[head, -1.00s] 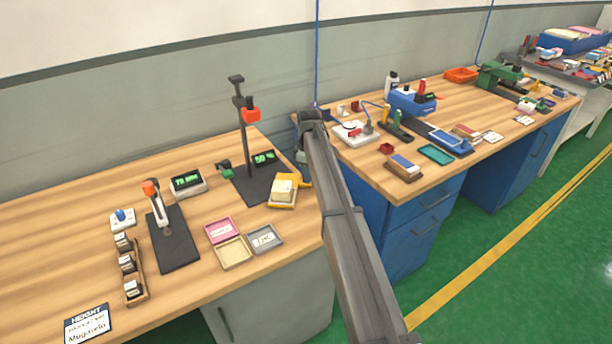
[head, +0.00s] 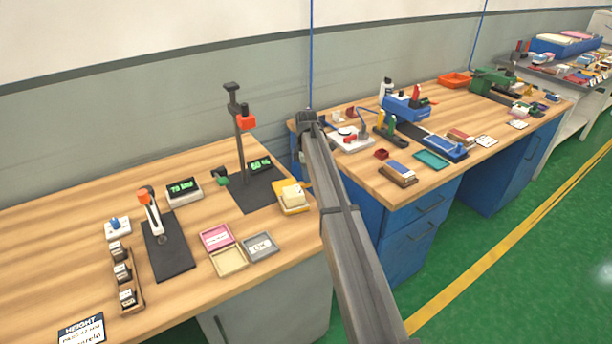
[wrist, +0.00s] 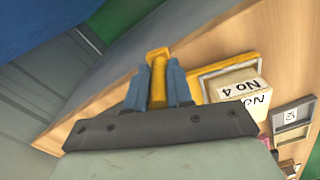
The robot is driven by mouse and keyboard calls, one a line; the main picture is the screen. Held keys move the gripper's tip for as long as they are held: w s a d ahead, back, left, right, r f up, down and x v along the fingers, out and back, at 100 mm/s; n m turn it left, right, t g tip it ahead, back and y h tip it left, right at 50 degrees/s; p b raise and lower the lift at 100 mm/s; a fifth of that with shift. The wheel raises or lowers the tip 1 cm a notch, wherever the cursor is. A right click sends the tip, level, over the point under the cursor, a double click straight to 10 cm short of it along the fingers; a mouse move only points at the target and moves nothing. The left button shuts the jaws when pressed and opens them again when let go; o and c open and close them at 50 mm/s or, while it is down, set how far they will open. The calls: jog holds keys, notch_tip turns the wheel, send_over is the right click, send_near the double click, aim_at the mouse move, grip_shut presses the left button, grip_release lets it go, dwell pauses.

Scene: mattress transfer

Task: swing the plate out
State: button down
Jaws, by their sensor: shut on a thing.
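The yellow plate (head: 294,212) sits at the right side of the black stand base on the near bench, in the head view. A pale block (head: 293,196) rests on it. In the wrist view the plate's yellow rim (wrist: 226,65) lies right of my fingers, and the block (wrist: 238,97) on it reads "No 4". My gripper (wrist: 158,82) is shut on the plate's yellow handle (wrist: 157,56), which stands between the two blue fingers. In the head view my arm hides the gripper and handle.
The stand's post (head: 240,140) with an orange head rises behind the plate. Pink (head: 216,237), beige (head: 229,261) and grey (head: 261,247) trays lie in front. A gap separates this bench from the blue-drawer bench (head: 440,210) on the right.

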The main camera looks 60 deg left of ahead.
jog(key=shift+w+a+n, duration=0.15)
jog(key=shift+a+n, duration=0.15)
jog(key=shift+n, duration=0.1)
dwell(0.3)
jog(key=c, duration=1)
grip_release()
notch_tip(320, 180, up, 14)
jog(key=shift+f, duration=0.1)
jog(key=shift+d, duration=0.1)
